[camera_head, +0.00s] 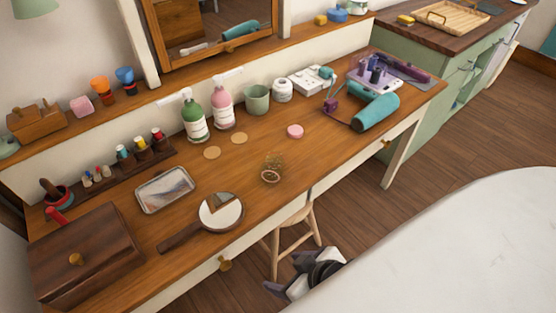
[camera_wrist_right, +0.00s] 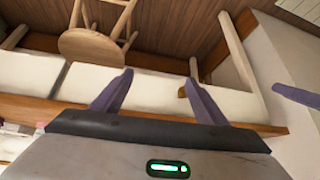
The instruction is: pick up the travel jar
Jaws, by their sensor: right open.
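I cannot tell for sure which container is the travel jar. A small round pink jar (camera_head: 295,131) sits on the open middle of the dressing table. A white lidded jar (camera_head: 282,90) stands behind it by the back ledge. A small clear, gold-flecked container (camera_head: 271,170) is nearer the front edge. My right gripper (camera_head: 305,275) is low in front of the table, beside the stool and apart from all of these. In the right wrist view its two purple fingers (camera_wrist_right: 155,88) are spread with nothing between them. My left gripper is not identifiable in either view.
A hand mirror (camera_head: 220,212), metal tray (camera_head: 166,190) and wooden box (camera_head: 85,258) fill the table's left side. Pump bottles (camera_head: 195,120) and a teal hair dryer (camera_head: 375,112) stand behind and right. A stool (camera_head: 297,235) is under the front edge. A white surface (camera_head: 450,250) lies right.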

